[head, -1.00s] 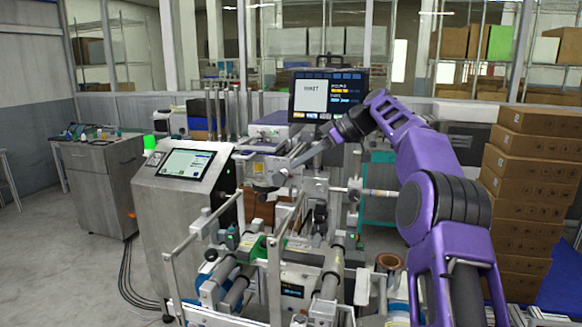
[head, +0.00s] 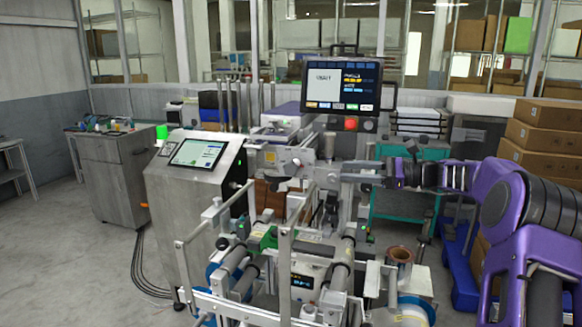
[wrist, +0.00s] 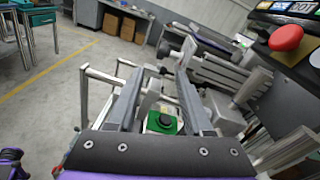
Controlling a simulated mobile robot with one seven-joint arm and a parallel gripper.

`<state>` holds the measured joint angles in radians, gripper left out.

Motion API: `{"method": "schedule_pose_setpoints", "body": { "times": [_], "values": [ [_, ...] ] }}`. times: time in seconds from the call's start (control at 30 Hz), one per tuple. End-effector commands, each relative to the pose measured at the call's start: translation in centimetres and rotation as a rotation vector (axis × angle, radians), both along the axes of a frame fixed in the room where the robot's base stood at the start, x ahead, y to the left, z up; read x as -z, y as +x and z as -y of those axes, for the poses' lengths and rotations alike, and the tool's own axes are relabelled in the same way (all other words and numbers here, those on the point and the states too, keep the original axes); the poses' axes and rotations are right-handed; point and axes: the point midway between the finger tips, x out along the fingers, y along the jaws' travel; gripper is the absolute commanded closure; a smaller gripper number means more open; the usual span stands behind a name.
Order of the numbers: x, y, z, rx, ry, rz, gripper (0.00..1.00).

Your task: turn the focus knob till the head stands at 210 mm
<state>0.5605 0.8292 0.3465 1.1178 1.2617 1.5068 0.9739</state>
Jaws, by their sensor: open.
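My gripper (head: 352,172) reaches in from the right, at the height of the grey head assembly (head: 288,160) on the machine. In the wrist view its two grey fingers (wrist: 160,75) are spread apart with nothing held between them. A black round knob on a green block (wrist: 162,123) shows below, between the fingers; the green part (head: 266,238) is also in the head view. I cannot tell which knob is the focus knob. The monitor (head: 340,85) above the machine is lit, but its small text and any millimetre reading are too small to read.
A red button (head: 350,123) sits under the monitor; it is at upper right in the wrist view (wrist: 286,37). A control cabinet with a touch screen (head: 198,153) stands left. Rails and rollers fill the machine's front. Cardboard boxes (head: 540,140) are stacked right. Floor at left is clear.

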Motion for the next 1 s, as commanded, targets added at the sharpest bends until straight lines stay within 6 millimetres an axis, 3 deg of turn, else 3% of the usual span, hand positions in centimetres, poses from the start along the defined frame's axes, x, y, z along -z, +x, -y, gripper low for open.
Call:
{"method": "schedule_pose_setpoints", "body": {
  "times": [0.13, 0.37, 1.0],
  "values": [
    [0.2, -0.2, 1.0, 0.032, 0.102, -0.177, 0.49],
    [0.2, 0.1, 0.2, 0.039, 0.137, -0.241, 0.49],
    [0.3, 4.0, -12.3, 0.036, 0.134, -0.238, 0.49]
  ]
}}
